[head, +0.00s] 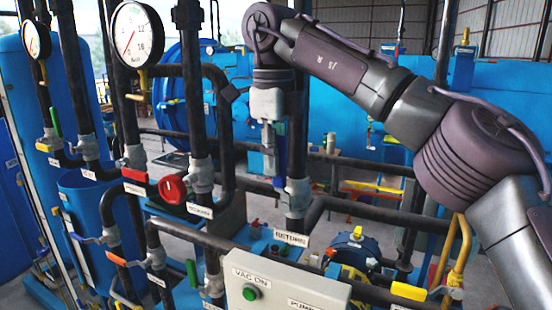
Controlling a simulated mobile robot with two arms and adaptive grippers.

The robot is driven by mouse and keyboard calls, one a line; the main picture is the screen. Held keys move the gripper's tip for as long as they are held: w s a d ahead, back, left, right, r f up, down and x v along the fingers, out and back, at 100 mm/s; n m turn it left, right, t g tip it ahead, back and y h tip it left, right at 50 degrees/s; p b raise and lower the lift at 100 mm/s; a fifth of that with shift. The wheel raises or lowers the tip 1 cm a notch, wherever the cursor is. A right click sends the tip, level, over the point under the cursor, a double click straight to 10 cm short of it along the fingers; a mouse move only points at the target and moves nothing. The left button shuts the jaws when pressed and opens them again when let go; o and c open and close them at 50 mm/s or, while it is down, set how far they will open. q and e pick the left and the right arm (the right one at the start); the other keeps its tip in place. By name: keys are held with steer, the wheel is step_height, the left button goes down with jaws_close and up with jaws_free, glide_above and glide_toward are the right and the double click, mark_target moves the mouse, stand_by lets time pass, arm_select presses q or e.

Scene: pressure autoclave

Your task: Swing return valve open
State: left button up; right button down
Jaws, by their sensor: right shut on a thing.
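The return valve (297,196) is a grey body on a dark vertical pipe, just above the white RETURN label (290,237). Its blue lever (281,150) stands upright along the pipe, with a blue part near the valve body. My right gripper (269,135) comes down from above and is shut on the blue lever. The fingers and the pipe behind partly hide the lever. My left gripper is not in view.
A red round handwheel (173,188) stands on the pipes to the left. A pressure gauge (137,35) is at the upper left. A control box (285,285) with a green button is in front. Black pipes crowd around the valve.

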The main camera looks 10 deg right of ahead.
steer(key=c, duration=1.2)
jaws_free()
steer(key=shift+f, duration=0.1)
steer(key=shift+o, duration=0.2)
steer(key=shift+w+a, duration=0.1)
steer(key=shift+a, duration=0.05)
